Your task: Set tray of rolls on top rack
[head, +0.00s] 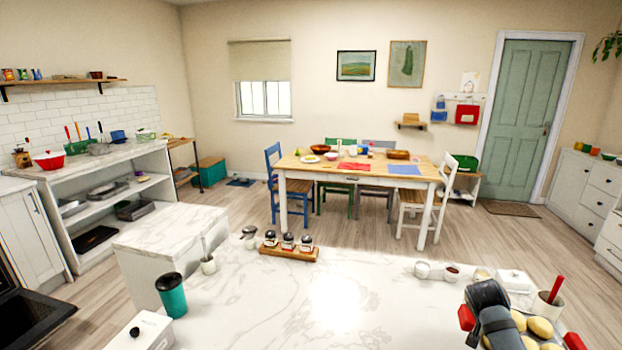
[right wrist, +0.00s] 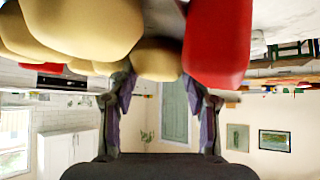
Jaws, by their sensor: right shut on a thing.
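Pale golden rolls (head: 541,327) sit in a group at the bottom right of the head view, with a red handle-like end (head: 466,317) on the left and another (head: 574,341) on the right. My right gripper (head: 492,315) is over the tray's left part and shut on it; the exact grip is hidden. In the right wrist view, rolls (right wrist: 90,30) and a red end (right wrist: 217,40) fill the top, close to the fingers (right wrist: 163,88). Most of the tray body is hidden. No top rack can be made out clearly. My left gripper is out of view.
The marble counter (head: 340,285) has a clear middle. A white crock (head: 547,307) with a red-handled tool stands beside the rolls. Jars on a wooden stand (head: 289,253) and a teal cup (head: 172,295) are further left. A dark, open oven-like door (head: 30,318) is lower left.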

